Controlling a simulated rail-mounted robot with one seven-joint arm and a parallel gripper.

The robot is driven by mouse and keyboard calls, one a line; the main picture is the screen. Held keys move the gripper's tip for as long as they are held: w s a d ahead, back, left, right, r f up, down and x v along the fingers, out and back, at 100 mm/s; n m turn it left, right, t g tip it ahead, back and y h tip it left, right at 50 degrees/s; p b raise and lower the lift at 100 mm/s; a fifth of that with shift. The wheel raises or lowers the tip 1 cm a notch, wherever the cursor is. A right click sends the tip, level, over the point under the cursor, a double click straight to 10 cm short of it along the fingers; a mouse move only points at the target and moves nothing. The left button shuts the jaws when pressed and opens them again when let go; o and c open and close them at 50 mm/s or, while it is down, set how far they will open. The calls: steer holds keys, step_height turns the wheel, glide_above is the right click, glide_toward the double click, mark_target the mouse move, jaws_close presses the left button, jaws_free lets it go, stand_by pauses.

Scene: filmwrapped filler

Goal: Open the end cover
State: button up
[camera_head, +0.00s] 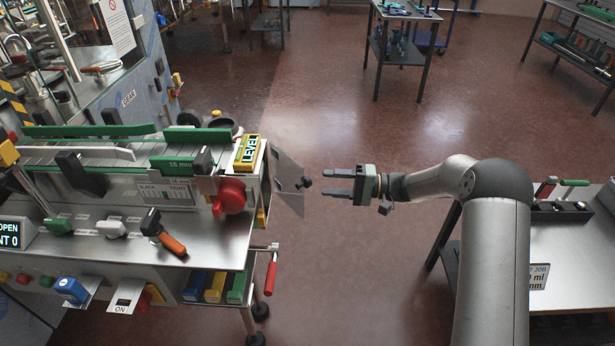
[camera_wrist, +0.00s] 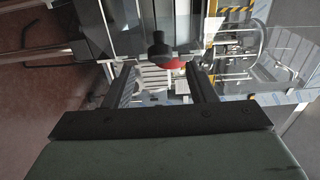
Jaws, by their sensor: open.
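The end cover (camera_head: 289,178) is a grey, see-through plate at the right end of the machine's conveyor. It carries a black knob (camera_head: 303,183) on its outer face. My gripper (camera_head: 327,184) is open and empty, just right of the knob, with its fingers pointing left at it. In the wrist view the knob (camera_wrist: 158,46) shows just beyond my fingertips (camera_wrist: 160,68), roughly centred between them. A small gap seems to lie between knob and fingers. The cover's hinge cannot be made out.
A yellow LEVEL block (camera_head: 247,152) and a red round knob (camera_head: 231,196) sit at the machine's end. A red-handled lever (camera_head: 271,272) hangs below. A steel table (camera_head: 575,250) stands at right, beside my arm. Open floor lies beyond the gripper.

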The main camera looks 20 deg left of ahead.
mark_target(311, 182)
steer(key=p+x, duration=0.1)
steer(key=x, duration=0.6)
